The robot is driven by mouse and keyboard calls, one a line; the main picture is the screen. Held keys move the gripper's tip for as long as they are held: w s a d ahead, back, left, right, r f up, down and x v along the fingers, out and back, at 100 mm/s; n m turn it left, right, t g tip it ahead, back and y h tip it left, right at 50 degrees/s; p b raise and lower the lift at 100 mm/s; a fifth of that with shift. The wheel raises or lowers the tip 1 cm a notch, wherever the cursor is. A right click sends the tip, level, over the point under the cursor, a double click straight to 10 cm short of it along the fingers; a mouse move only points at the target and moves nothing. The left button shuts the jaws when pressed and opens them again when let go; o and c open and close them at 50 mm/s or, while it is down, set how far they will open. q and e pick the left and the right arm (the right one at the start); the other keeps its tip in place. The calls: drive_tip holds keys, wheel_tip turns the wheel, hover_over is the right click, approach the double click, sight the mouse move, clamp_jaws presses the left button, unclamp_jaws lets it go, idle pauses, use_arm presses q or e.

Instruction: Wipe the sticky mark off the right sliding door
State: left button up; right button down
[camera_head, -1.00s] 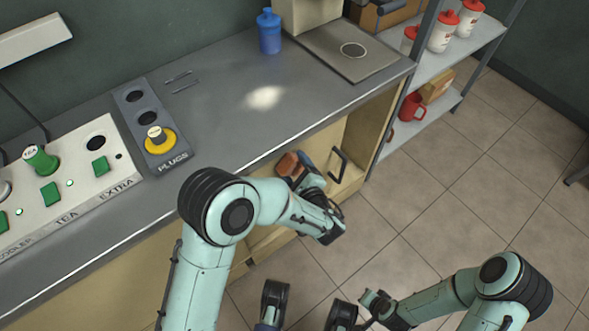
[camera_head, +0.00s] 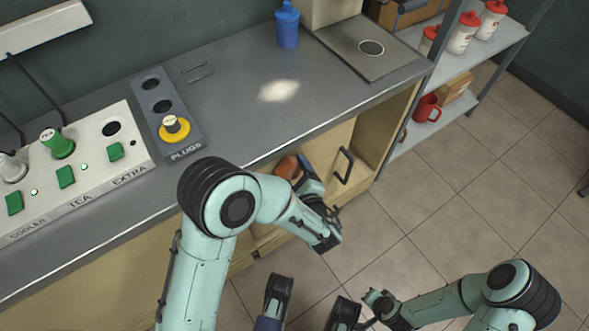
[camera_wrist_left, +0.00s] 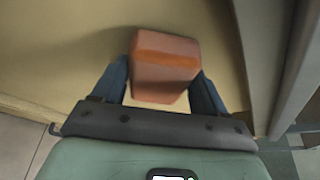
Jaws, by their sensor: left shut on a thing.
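My left gripper (camera_head: 303,180) reaches down to the cabinet front below the counter edge. It is shut on a reddish-brown block (camera_head: 288,167), which looks like a sponge. In the left wrist view the block (camera_wrist_left: 165,65) sits between two blue fingers, close in front of a beige panel (camera_wrist_left: 60,50). I cannot tell whether it touches the panel. A sliding door with a dark handle (camera_head: 345,166) is just right of the gripper. No sticky mark can be made out; the arm and block hide part of the door.
The grey counter (camera_head: 235,115) carries a plug panel (camera_head: 165,115), a switch box (camera_head: 85,165), a blue bottle (camera_head: 288,25) and a pale patch (camera_head: 279,91). A shelf rack (camera_head: 440,120) with red-lidded jars and a red mug (camera_head: 427,108) stands right.

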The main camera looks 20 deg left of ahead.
use_arm(q)
drive_tip(key=shift+s+d, duration=0.75)
drive_tip(key=shift+d, duration=0.3)
drive_tip(key=shift+s+d, duration=0.7)
drive_tip(key=shift+d, duration=0.3)
drive_tip(key=shift+s+d+b, duration=0.4)
drive_tip(key=shift+s+d, duration=0.55)
drive_tip(key=shift+d, duration=0.25)
